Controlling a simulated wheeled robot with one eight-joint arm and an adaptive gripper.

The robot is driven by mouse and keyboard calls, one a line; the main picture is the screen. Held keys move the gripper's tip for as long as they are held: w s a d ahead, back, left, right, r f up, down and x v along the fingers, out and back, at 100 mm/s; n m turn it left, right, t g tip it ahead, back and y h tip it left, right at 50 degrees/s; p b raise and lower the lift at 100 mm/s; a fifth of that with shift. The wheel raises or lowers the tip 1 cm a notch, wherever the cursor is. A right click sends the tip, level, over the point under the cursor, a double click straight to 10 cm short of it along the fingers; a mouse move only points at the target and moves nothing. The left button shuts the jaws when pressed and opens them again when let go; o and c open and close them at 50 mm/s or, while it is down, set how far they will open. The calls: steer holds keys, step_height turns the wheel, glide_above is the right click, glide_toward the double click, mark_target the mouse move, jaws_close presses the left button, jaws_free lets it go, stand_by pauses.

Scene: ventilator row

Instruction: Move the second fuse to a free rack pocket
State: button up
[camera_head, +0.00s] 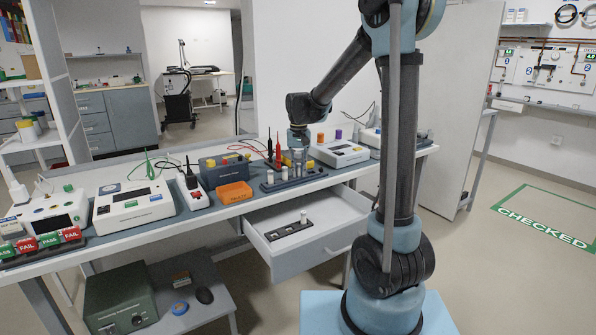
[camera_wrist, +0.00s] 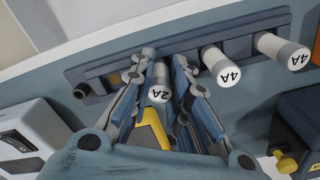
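In the wrist view a dark strip rack (camera_wrist: 195,60) holds white cylindrical fuses: one marked 2A (camera_wrist: 159,90) and two marked 4A (camera_wrist: 228,72) (camera_wrist: 291,57). A pocket at its left end appears empty. My gripper (camera_wrist: 164,56) has a finger on each side of the 2A fuse, very close to it; whether they press on it I cannot tell. In the head view my gripper (camera_head: 298,153) is over the bench rack (camera_head: 292,182), partly hiding its fuses. A second dark rack (camera_head: 288,232) lies in the open drawer, with one white fuse (camera_head: 303,217) upright and bare pockets beside it.
The drawer (camera_head: 318,258) stands open below the bench. Near the bench rack are an orange bin (camera_head: 234,192), a dark blue box (camera_head: 224,168), red and black probes, and a white device (camera_head: 340,153). More devices stand along the left of the bench. The drawer interior is mostly clear.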

steer(key=o, duration=0.4)
step_height(320, 180, up, 11)
steer(key=shift+r, duration=0.1)
steer(key=s+d+f+t, duration=0.1)
steer(key=s+d+f, duration=0.2)
steer(key=s+d, duration=1.2)
steer(key=shift+m+t, duration=0.3)
steer(key=shift+t, duration=0.3)
steer(key=s+d+f, duration=0.2)
steer(key=s+f, duration=0.2)
steer(key=s, duration=0.1)
steer(key=s+d+f, duration=0.2)
steer(key=s+f, duration=0.3)
steer(key=s, duration=0.1)
steer(key=s+d+f, duration=0.2)
steer(key=s+f, duration=0.2)
steer(key=s, duration=0.1)
steer(key=shift+s+d+f, duration=0.15)
steer(key=shift+s+f, duration=0.05)
steer(key=shift+s, duration=0.1)
